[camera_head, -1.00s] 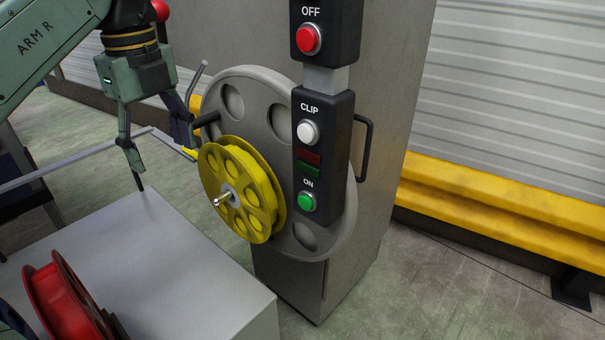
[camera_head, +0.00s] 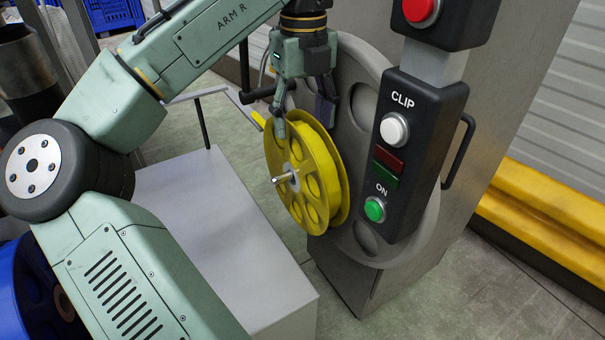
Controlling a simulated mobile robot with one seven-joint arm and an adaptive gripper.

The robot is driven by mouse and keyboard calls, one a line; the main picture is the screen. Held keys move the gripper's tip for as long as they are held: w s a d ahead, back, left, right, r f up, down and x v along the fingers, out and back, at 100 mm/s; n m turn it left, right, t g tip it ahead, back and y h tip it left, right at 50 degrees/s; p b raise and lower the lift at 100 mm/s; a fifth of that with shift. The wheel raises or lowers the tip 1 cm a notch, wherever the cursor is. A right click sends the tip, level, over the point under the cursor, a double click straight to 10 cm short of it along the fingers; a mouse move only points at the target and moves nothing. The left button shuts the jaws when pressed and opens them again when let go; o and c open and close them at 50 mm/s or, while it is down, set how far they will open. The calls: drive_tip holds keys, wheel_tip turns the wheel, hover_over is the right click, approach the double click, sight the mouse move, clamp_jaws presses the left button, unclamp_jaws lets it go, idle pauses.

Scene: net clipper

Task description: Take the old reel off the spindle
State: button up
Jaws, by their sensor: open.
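The old reel is the yellow reel (camera_head: 312,203) with round holes, mounted upright on the metal spindle (camera_head: 285,178) at the front of the grey machine disc. The spindle's tip pokes out through the reel's hub. My gripper (camera_head: 305,125) is open and points down at the reel's upper rim. One finger is in front of the near flange, and the darker finger is behind, toward the disc. I cannot tell whether either finger touches the reel.
A control box (camera_head: 420,150) with CLIP and ON buttons stands close right of the reel. A grey table (camera_head: 215,225) is at the lower left. A blue reel (camera_head: 25,295) is at the left edge.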

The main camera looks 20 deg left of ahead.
sight(302, 173)
drive_tip(key=shift+a+f, duration=0.1)
drive_tip(key=shift+f, duration=2.35)
drive_tip(key=shift+c, duration=0.5)
clamp_jaws()
